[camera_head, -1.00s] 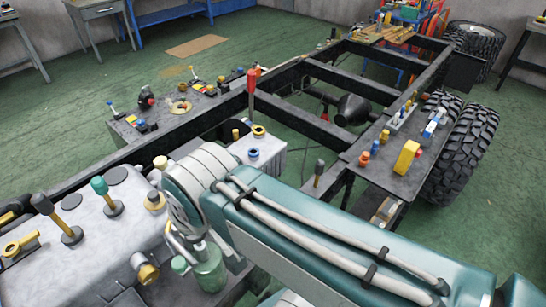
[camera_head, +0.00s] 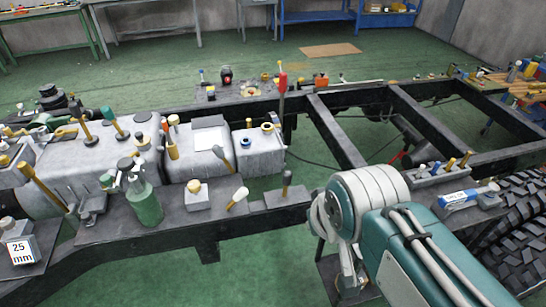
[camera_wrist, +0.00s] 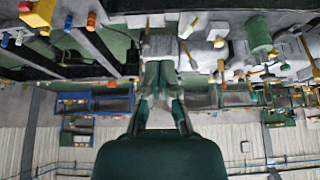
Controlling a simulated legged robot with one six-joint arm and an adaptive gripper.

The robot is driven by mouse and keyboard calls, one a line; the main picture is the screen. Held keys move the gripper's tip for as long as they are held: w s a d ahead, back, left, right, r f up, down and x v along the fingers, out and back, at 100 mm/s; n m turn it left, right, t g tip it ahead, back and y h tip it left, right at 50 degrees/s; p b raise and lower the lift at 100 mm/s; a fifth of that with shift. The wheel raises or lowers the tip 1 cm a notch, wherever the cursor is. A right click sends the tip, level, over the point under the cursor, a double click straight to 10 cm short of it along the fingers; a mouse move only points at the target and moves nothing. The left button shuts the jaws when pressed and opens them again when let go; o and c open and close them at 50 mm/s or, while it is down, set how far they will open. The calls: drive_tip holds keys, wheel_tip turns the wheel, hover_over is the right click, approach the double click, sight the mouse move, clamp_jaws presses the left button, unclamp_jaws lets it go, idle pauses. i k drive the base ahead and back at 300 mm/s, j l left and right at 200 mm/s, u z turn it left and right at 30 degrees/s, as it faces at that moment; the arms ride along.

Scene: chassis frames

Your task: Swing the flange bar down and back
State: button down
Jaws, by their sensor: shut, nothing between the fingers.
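I cannot tell for sure which of the many levers is the flange bar. A red-handled upright lever (camera_head: 282,82) stands at the chassis frame in the head view. Several more levers, such as a green-handled one (camera_head: 112,118), rise from the grey engine and gearbox housing (camera_head: 205,155). In the wrist view my dark green gripper (camera_wrist: 160,72) is shut and empty, its fingertips together. It appears clear of the levers, though depth is hard to judge. My arm hides the gripper in the head view.
The black chassis frame (camera_head: 335,130) crosses the head view, with open gaps between its crossbars. A green canister (camera_head: 144,203) stands on the near side. A large tyre (camera_head: 515,230) is at the right. Green floor (camera_head: 230,270) is clear in front.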

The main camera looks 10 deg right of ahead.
sight(272, 118)
drive_tip(key=k+l, duration=0.15)
drive_tip(key=l, duration=0.15)
drive_tip(key=k+l, duration=0.15)
drive_tip(key=l, duration=0.15)
drive_tip(key=i+j, duration=0.15)
drive_tip(key=j, duration=0.15)
drive_tip(key=i+j, duration=0.15)
drive_tip(key=j, duration=0.15)
drive_tip(key=i+j, duration=0.2)
drive_tip(key=j, duration=0.15)
drive_tip(key=i+j+u, duration=0.1)
drive_tip(key=i, duration=0.9)
